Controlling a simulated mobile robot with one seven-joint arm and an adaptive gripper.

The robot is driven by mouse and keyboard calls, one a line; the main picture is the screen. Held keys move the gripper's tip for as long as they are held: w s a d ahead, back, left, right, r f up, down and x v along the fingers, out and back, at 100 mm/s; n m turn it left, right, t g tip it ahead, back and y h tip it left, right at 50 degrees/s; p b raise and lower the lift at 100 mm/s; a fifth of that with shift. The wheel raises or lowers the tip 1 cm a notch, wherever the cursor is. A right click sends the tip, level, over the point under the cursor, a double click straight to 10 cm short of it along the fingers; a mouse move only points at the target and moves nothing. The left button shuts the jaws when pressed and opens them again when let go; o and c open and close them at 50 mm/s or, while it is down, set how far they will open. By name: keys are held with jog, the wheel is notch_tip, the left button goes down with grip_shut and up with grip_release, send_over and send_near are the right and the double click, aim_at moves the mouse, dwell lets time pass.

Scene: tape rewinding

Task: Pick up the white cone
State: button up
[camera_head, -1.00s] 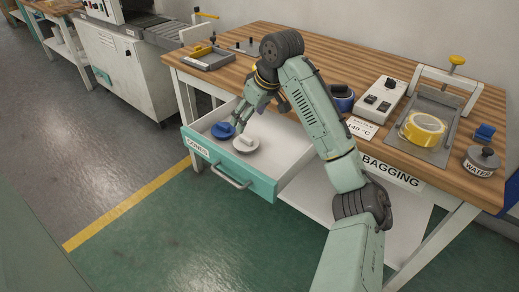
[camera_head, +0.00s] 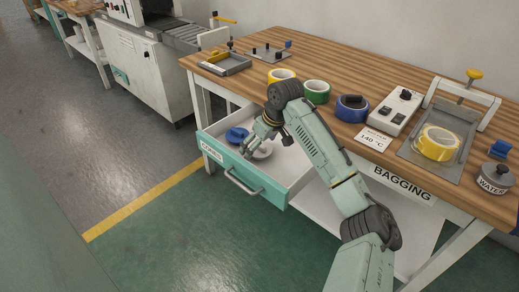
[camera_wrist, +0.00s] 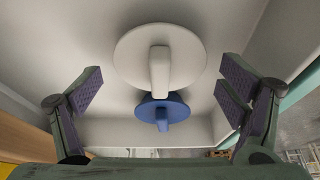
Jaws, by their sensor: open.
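The white cone (camera_head: 264,152), a round white disc with an upright tab, lies in the open drawer (camera_head: 273,195). My gripper (camera_head: 247,147) partly covers it in the head view. In the wrist view the white cone (camera_wrist: 190,55) is large, ahead and between the spread fingers of my gripper (camera_wrist: 160,90). The fingers are open and empty, and I see no contact with the cone. A blue cone (camera_head: 236,135) of similar shape lies beside it in the drawer, and it also shows in the wrist view (camera_wrist: 176,109).
Above is the wooden table (camera_head: 330,75) with yellow (camera_head: 283,75), green (camera_head: 317,91) and blue (camera_head: 351,108) tape rolls, a control box (camera_head: 395,112) and a sealing tray with yellow tape (camera_head: 438,143). Green floor in front is clear.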

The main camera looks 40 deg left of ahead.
jog(key=c, duration=1)
